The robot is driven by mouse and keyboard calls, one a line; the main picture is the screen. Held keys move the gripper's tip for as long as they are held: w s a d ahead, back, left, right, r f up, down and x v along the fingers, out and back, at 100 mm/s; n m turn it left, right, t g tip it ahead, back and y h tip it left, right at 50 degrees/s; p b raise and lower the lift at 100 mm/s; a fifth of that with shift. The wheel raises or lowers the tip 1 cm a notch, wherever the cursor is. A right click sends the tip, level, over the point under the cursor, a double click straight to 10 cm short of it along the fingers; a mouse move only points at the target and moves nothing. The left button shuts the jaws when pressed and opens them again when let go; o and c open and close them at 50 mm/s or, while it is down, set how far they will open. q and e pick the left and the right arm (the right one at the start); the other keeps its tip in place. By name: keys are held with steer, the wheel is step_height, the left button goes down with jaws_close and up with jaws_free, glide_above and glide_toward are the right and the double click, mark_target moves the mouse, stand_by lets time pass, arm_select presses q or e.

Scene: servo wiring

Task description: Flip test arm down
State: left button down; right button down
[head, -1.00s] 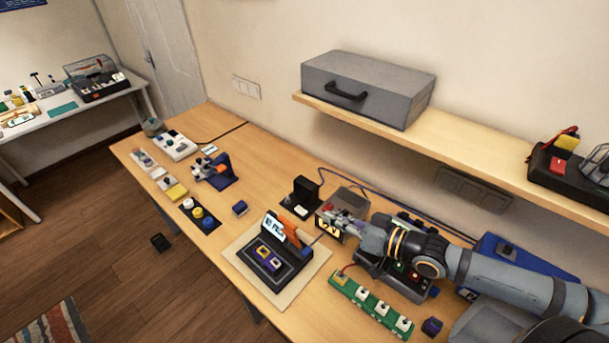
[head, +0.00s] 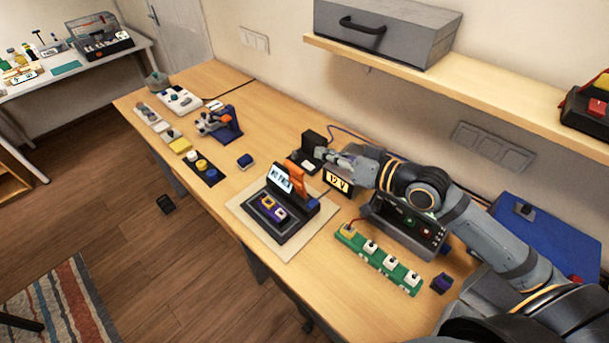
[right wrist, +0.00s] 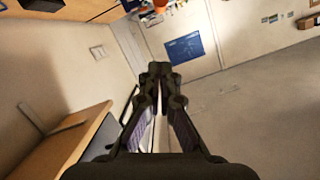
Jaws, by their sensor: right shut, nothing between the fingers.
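The test fixture (head: 284,226) is a black box on a beige mat, with a small lit screen (head: 280,178) at its back. An orange test arm (head: 299,179) stands raised beside the screen. Yellow and purple parts (head: 271,208) sit on the fixture's top. My right gripper (head: 320,154) is shut and empty, just behind and to the right of the orange arm, apparently apart from it. In the right wrist view its fingers (right wrist: 158,72) meet with nothing between them. My left gripper is not in view.
A lit 12 V display (head: 337,181) stands under my right wrist. A black block (head: 312,146) is close behind my fingertips. A green strip with white switches (head: 378,262) lies at front right. A shelf with a grey case (head: 385,32) hangs above.

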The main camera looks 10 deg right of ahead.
mark_target(297, 183)
steer(key=w+a+f+p, duration=0.1)
steer(key=a+f, duration=0.1)
steer(key=w+a+f+p, duration=0.1)
steer(key=w+a+f, duration=0.1)
steer(key=shift+w, duration=0.25)
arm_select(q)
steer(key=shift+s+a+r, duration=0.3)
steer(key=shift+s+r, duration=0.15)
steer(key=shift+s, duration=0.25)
arm_select(e)
steer(key=shift+s+a+f, duration=0.15)
steer(key=shift+s+f, duration=0.05)
steer(key=shift+f, duration=0.2)
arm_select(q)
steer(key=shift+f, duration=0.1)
arm_select(e)
steer(key=shift+f, duration=0.1)
